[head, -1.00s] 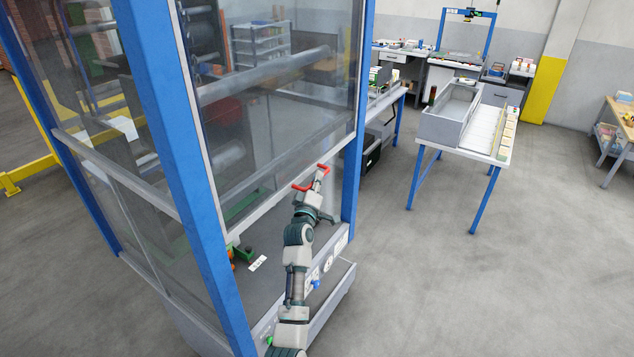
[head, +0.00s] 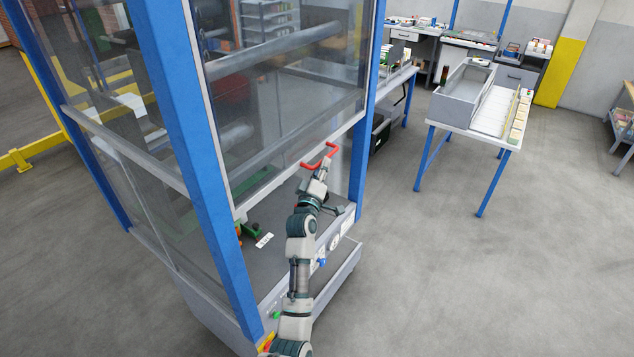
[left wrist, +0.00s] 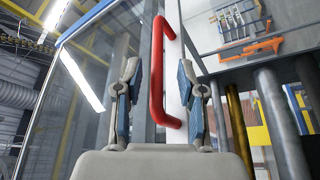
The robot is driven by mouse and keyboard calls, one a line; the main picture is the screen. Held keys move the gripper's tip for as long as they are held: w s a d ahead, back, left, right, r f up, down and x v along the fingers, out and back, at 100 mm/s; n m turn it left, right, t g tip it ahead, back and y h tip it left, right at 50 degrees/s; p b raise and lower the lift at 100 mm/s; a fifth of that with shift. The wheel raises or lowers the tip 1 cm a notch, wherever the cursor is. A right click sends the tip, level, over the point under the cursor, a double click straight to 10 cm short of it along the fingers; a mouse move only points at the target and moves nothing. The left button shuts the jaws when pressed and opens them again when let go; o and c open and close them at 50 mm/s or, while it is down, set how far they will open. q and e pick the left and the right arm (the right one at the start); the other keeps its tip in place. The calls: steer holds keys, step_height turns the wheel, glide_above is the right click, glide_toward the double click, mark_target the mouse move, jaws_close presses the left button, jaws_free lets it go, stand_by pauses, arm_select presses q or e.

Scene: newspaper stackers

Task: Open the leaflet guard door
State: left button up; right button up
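The leaflet guard door (head: 275,115) is a clear panel in a grey frame between blue posts. Its lower rail stands above the machine's deck, leaving a gap. A red U-shaped handle (head: 321,156) sits on that rail. My left gripper (head: 322,167) is at the handle. In the left wrist view, the red handle (left wrist: 157,75) stands upright between the two spread fingers of my left gripper (left wrist: 160,95). There is space between the handle and each finger. My right gripper is not in view.
The grey deck (head: 300,205) under the door carries small green and orange parts at its left. A blue post (head: 362,160) stands just right of the handle. A blue-legged table (head: 445,123) with a grey tray stands right. The floor at right is clear.

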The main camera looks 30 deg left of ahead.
arm_select(q)
steer(key=v, duration=0.8)
steer(key=shift+w+f, duration=0.1)
